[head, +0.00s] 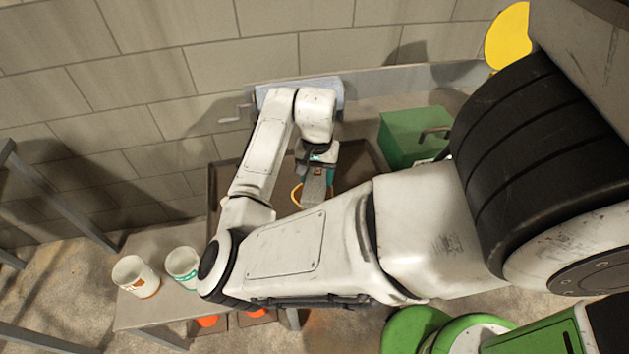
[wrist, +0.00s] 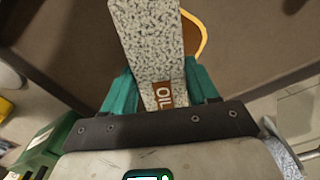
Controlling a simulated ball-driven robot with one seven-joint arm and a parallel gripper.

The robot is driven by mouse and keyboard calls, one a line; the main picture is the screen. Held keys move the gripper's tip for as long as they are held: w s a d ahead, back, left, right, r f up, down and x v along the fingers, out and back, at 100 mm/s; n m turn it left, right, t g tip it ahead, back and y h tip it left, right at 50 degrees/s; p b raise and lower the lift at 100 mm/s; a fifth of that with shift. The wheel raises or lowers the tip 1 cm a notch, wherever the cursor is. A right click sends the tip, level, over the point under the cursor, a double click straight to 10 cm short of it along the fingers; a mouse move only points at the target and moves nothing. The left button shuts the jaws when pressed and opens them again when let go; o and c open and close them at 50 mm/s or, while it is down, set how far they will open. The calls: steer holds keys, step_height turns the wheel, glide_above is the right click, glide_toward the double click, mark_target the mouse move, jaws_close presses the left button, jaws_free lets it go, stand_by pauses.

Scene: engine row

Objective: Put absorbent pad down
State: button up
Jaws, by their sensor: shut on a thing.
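A grey speckled absorbent pad (wrist: 150,45) with a brown "OIL" label is between the teal fingers of my gripper (wrist: 160,85) in the wrist view. My gripper (head: 317,165) is shut on it, and the pad points away from the wrist. In the head view the pad (head: 314,188) shows as a small grey strip below the gripper, partly hidden by my arm. It is over a brown tray (head: 213,186) on the bench. I cannot tell whether the pad touches the tray floor.
An orange curved band (wrist: 201,38) lies beside the pad. A green box (head: 405,138) with a handle stands right of the tray. Two white tubs (head: 135,276) (head: 182,267) stand at the bench's left end. A blue-grey slab (head: 335,88) is by the block wall.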

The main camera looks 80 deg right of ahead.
mark_target(314, 183)
steer(key=shift+w+d+f, duration=0.3)
steer(key=shift+f, duration=1.75)
steer(key=shift+f, duration=0.1)
steer(key=o, duration=1)
steer(key=shift+o, duration=0.2)
step_height(314, 183, up, 12)
steer(key=shift+r, duration=0.15)
